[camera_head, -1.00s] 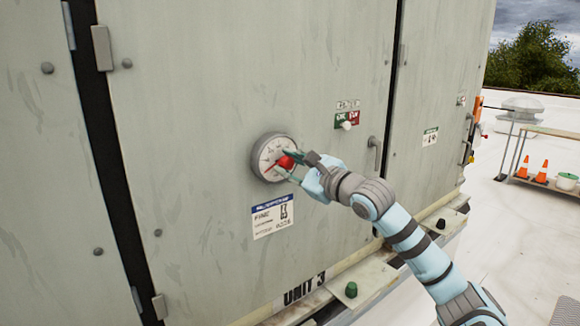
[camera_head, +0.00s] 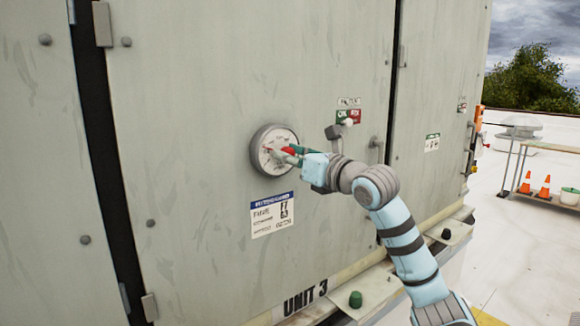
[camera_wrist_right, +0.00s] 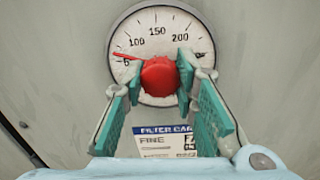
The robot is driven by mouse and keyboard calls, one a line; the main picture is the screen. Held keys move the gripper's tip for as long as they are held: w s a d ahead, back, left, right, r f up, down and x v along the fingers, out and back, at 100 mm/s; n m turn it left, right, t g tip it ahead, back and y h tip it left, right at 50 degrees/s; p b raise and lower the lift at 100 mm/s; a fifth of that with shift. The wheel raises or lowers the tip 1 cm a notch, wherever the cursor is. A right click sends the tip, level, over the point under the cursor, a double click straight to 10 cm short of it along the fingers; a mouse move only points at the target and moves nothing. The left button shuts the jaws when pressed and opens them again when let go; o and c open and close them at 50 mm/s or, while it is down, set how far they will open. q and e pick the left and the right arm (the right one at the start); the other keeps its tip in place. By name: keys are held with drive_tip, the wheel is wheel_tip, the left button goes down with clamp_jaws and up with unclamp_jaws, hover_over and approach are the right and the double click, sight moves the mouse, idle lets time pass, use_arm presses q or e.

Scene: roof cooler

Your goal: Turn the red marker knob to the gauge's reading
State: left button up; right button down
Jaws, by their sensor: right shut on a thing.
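The round white gauge (camera_head: 262,143) with a grey rim is mounted on the unit's door panel. In the right wrist view its dial (camera_wrist_right: 158,38) shows 100, 150 and 200 along the top. The red marker knob (camera_wrist_right: 160,80) sits at the dial's centre, and a thin red pointer (camera_wrist_right: 123,56) reaches left and slightly up, below the 100. No separate dark needle can be made out. My right gripper (camera_wrist_right: 160,72) is shut on the knob, with one teal finger on each side. In the head view the right gripper (camera_head: 292,152) covers part of the dial. My left gripper is not in view.
A blue-headed label (camera_head: 272,214) is below the gauge. A table with orange cones (camera_head: 535,185) is far right.

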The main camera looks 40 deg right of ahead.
drive_tip(key=m+b, duration=0.1)
drive_tip(key=m, duration=0.2)
drive_tip(key=shift+m+b, duration=0.4)
drive_tip(key=m+b, duration=0.1)
drive_tip(key=m, duration=0.2)
drive_tip(key=shift+m+h+b, duration=0.3)
drive_tip(key=shift+m+h, duration=0.1)
drive_tip(key=m+b, duration=0.1)
drive_tip(key=m, duration=0.3)
drive_tip(key=m+b, duration=0.1)
drive_tip(key=m, duration=0.2)
drive_tip(key=shift+m+h, duration=0.3)
drive_tip(key=shift+m, duration=0.1)
drive_tip(key=m+b, duration=0.1)
drive_tip(key=m, duration=0.2)
drive_tip(key=shift+a+m, duration=0.1)
drive_tip(key=shift+m, duration=0.3)
drive_tip(key=m+b, duration=0.1)
drive_tip(key=m, duration=0.2)
drive_tip(key=shift+m, duration=0.3)
drive_tip(key=m+b, duration=0.1)
drive_tip(key=m, duration=0.3)
drive_tip(key=shift+m, duration=0.3)
drive_tip(key=shift+m+g+b, duration=0.3)
drive_tip(key=shift+m+b, duration=0.05)
drive_tip(key=shift+m, duration=1.25)
